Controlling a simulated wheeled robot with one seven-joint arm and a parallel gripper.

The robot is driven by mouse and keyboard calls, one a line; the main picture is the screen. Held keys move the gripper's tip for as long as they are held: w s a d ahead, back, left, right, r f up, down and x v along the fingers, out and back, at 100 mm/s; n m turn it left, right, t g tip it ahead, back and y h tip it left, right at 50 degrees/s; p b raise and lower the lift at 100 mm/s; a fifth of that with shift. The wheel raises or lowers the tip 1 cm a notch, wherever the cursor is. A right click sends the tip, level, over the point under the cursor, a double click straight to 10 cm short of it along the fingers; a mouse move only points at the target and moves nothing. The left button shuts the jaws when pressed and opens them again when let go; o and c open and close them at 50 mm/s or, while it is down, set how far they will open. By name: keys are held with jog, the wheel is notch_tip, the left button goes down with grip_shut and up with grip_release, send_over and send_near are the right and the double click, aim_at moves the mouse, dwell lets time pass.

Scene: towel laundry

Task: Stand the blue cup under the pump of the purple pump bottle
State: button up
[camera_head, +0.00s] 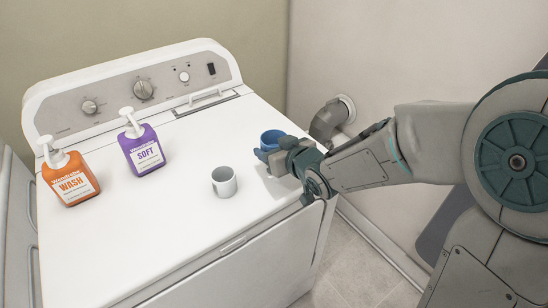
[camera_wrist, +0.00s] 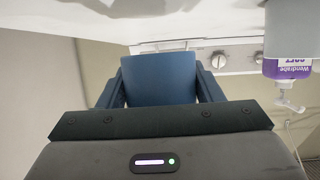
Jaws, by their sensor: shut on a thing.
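The blue cup (camera_head: 270,137) is at the right side of the white machine's top, upright in the head view. My gripper (camera_head: 274,155) is shut on it from the front right. In the wrist view the blue cup (camera_wrist: 160,79) fills the space between both fingers (camera_wrist: 160,92). Whether its base touches the top is hidden. The purple pump bottle (camera_head: 143,152), labelled SOFT, stands to the left near the control panel. Its white pump (camera_head: 130,121) points left. Part of the purple bottle also shows upside down in the wrist view (camera_wrist: 287,68).
An orange WASH pump bottle (camera_head: 70,180) stands at the far left. The front left area is clear. A grey pipe (camera_head: 328,120) sticks out behind right.

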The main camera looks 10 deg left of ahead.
jog(key=shift+w+a+f, duration=0.3)
jog(key=shift+w+a, duration=0.05)
jog(key=shift+w, duration=0.05)
jog(key=shift+f+b, duration=0.35)
jog(key=shift+f, duration=1.4)
jog(key=shift+f, duration=0.2)
jog(key=o, duration=1)
jog(key=shift+c, duration=0.2)
